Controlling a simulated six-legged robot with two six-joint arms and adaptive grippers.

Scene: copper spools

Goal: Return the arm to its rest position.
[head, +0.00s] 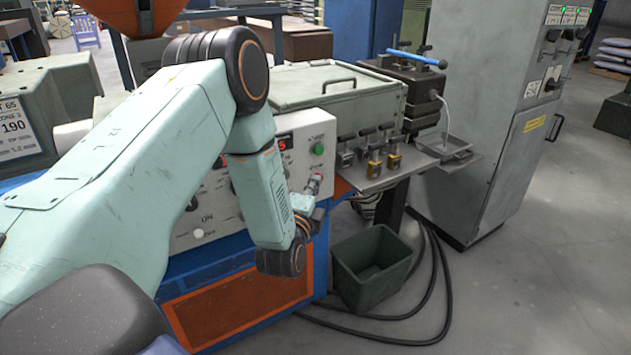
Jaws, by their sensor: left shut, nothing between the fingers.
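My left arm comes in from the left, bends at a black elbow joint and hangs down in front of the control panel. My left gripper (315,190) is small and partly hidden past the wrist, close in front of the panel's right part. It is shut and holds nothing that I can see. My right gripper is not in view.
The white control panel (208,205) sits on a blue and orange machine base. Right of it are a small metal shelf (352,178) with several clamp-like fixtures, a green bin (347,285) on the floor, black cables, and a grey cabinet (490,120).

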